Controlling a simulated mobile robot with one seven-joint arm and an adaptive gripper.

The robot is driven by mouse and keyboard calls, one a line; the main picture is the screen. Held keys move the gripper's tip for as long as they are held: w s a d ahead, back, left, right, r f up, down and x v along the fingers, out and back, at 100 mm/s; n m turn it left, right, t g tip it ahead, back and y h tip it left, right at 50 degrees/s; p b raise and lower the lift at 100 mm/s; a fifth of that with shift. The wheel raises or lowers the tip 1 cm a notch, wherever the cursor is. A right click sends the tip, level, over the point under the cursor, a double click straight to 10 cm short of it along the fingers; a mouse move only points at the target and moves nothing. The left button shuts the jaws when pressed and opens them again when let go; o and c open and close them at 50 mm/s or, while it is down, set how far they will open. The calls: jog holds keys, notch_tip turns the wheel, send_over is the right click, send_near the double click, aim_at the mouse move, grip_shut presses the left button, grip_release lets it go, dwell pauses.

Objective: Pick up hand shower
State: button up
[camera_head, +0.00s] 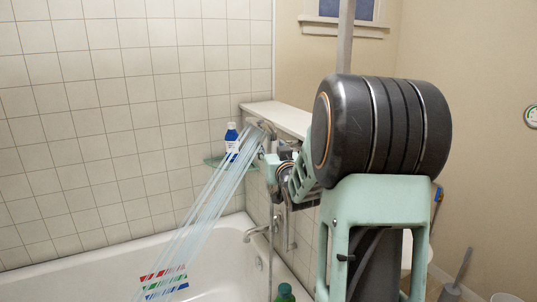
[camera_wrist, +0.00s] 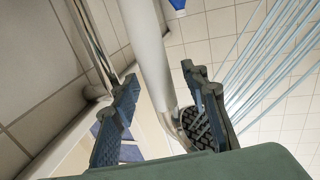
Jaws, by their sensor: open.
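The hand shower (camera_head: 263,127) is up by the tiled half-wall, with water streaming from it down and left into the tub. In the wrist view a smooth pale tube (camera_wrist: 148,45), which looks like its handle, runs between my fingers. A dark-dotted round face (camera_wrist: 197,122), apparently the shower head, shows partly behind the right finger. My gripper (camera_wrist: 159,78) is open, with one finger on each side of the tube and gaps visible. In the head view my gripper (camera_head: 278,163) is close beside and below the shower head, partly hidden by my arm.
A blue-and-white bottle (camera_head: 232,141) stands on a glass corner shelf (camera_head: 214,162) just left of my gripper. A ledge (camera_head: 285,118) tops the half-wall. Below are a tub spout (camera_head: 257,232), the white bathtub (camera_head: 90,275) and a green bottle (camera_head: 285,293). Open space lies over the tub.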

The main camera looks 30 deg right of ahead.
aim_at(272, 123)
jog(key=shift+c, duration=0.6)
grip_shut()
jog(key=shift+r, duration=0.1)
notch_tip(272, 123, up, 10)
jog(key=shift+p, duration=0.75)
jog(key=shift+w+a+f+b, duration=0.15)
jog(key=shift+f+b, duration=0.75)
jog(key=shift+b, duration=0.25)
jog(key=shift+f+b, duration=0.2)
jog(key=shift+b, duration=0.6)
